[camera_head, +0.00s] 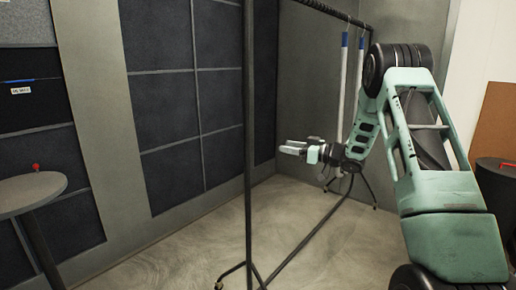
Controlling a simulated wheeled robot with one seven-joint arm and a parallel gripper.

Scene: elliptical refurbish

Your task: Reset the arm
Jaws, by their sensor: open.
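My arm comes in from the lower right, bends at a high elbow and reaches down toward the middle of the head view. My gripper (292,148) is at its end, pointing left, with light grey fingers. It is open, and I see nothing between the fingers. It is in the air, close to the black clothes rack in the picture.
The black clothes rack (249,120) on casters stands in the middle, its top rail running right. A round grey table (30,190) with a small red object (36,167) is at left. A dark round-topped object (496,175) stands at right. Grey floor (190,245) is open between.

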